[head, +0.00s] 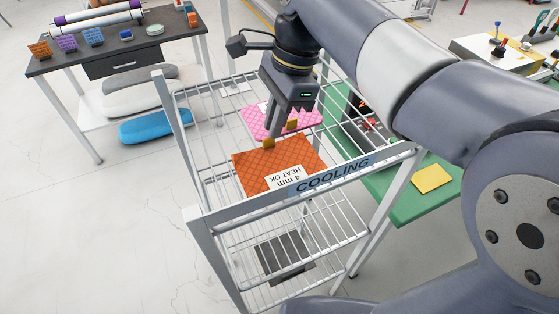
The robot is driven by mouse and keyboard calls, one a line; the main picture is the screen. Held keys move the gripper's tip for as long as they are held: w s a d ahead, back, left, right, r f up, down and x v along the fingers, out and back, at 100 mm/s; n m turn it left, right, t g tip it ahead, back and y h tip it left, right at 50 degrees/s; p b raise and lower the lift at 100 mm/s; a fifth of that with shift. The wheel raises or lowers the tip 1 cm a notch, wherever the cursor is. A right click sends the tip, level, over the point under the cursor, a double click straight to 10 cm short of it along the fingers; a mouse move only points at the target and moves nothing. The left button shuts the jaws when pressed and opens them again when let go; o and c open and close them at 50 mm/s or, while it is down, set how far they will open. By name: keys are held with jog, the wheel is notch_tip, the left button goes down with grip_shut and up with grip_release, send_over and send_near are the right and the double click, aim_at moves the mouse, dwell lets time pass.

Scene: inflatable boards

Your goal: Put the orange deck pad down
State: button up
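The orange deck pad (262,169) has a quilted surface and a white label reading "4 mm HEAT OK". It appears to lie flat on the top wire shelf of the rack marked COOLING (335,175), near its front rail. My gripper (280,134) points down at the pad's far edge. Its two yellow-orange fingertips are spread apart, with nothing visible clamped between them. The nearer fingertip overlaps the pad's far edge in view; I cannot tell whether it touches. A pink pad (262,122) lies behind the orange one, partly hidden by my gripper.
A dark pad (285,258) lies on a lower rack shelf. A green table (400,207) with a yellow sheet (432,178) stands right of the rack. A dark workbench (150,48) with small coloured pieces stands back left. The floor left of the rack is clear.

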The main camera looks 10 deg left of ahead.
aim_at(279, 162)
jog(key=shift+x, duration=1.5)
jog(key=shift+r, duration=0.1)
jog(key=shift+c, duration=0.3)
grip_shut()
